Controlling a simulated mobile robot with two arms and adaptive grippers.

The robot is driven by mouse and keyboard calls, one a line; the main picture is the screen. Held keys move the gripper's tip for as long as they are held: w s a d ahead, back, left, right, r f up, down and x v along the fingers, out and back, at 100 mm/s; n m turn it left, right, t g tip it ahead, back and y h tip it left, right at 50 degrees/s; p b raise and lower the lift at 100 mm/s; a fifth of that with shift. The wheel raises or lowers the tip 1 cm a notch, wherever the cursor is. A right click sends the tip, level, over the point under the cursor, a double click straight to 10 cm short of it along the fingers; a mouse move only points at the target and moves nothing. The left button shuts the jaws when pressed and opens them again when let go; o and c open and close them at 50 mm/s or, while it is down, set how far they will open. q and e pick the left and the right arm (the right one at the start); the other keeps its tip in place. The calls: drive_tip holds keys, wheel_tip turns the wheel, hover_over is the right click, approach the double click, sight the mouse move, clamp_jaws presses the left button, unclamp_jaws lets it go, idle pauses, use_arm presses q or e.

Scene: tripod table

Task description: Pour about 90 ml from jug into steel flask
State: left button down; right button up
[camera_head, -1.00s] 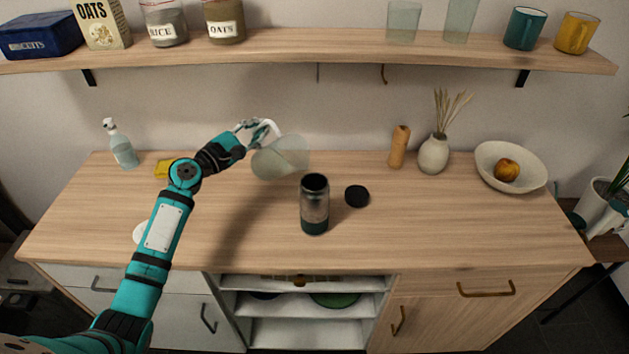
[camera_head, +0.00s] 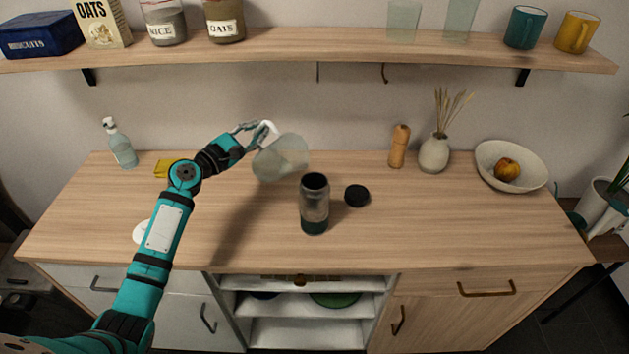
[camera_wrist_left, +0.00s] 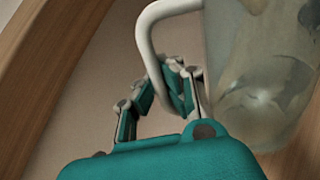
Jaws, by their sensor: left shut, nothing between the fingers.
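The clear jug (camera_head: 280,160) with a white handle is tilted above the counter, up and left of the steel flask (camera_head: 314,210). The flask stands upright with its dark mouth open. My left gripper (camera_head: 258,128) is at the jug's handle, its fingers shut with nothing between them. In the left wrist view the handle (camera_wrist_left: 146,35) runs by the fingers (camera_wrist_left: 170,90), and the jug body (camera_wrist_left: 262,75) is to the right. I cannot tell how much liquid is in the jug or flask. My right gripper is not in view.
A black lid (camera_head: 357,195) lies right of the flask. A wooden mill (camera_head: 399,147), a vase (camera_head: 434,154) and a bowl (camera_head: 487,160) stand at the right. The right front counter is clear.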

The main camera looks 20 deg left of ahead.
use_arm(q)
drive_tip(key=w+a+f+n+b, duration=0.2)
drive_tip(key=a+f+n, duration=0.3)
drive_tip(key=f+n, duration=0.3)
drive_tip(key=shift+f+n+b, duration=0.4)
drive_tip(key=shift+f+b, duration=0.1)
drive_tip(key=shift+f, duration=1.05)
